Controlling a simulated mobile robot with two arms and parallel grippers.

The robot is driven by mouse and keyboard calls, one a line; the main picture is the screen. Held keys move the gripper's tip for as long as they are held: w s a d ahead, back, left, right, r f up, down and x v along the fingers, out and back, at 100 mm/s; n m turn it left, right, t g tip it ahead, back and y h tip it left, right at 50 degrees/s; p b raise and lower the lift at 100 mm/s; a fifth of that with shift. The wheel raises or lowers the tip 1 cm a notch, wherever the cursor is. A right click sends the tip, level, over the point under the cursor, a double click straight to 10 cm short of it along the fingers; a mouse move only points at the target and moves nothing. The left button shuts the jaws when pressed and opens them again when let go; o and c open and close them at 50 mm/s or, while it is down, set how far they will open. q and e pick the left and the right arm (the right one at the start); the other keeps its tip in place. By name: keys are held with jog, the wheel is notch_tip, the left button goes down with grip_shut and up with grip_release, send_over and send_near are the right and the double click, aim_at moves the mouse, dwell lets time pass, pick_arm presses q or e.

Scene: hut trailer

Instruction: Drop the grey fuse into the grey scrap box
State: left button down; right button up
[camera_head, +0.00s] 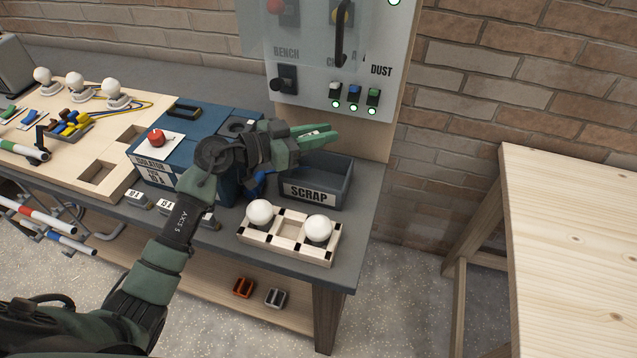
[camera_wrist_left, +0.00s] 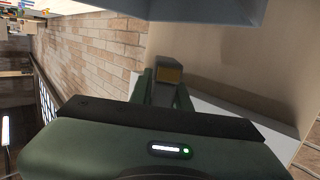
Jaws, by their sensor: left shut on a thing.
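My left gripper (camera_head: 322,134) reaches in from the left, above the back part of the open grey scrap box (camera_head: 317,192), which is labelled SCRAP. Its green fingers are shut on the grey fuse (camera_wrist_left: 168,71), a small grey block with a dull yellow patch between the fingertips in the left wrist view. In the head view the fingers mostly hide the fuse. The fuse is clear of the bench. The visible part of the box's inside looks empty; the gripper and wrist cover some of its left side. My right gripper is not in view.
A wooden holder with two white bulbs (camera_head: 290,234) stands in front of the box. A blue isolator box (camera_head: 180,170) with a red knob is left of it. The switch panel (camera_head: 335,60) rises behind. A wooden table (camera_head: 570,240) stands at right, across a floor gap.

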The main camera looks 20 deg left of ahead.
pick_arm(q)
jog(key=c, duration=1.3)
grip_release()
jog(key=shift+o, duration=0.2)
jog(key=shift+a, duration=0.1)
jog(key=shift+s+a, duration=0.25)
jog(key=shift+s, duration=0.05)
jog(key=v, duration=0.7)
jog(key=shift+b, duration=0.4)
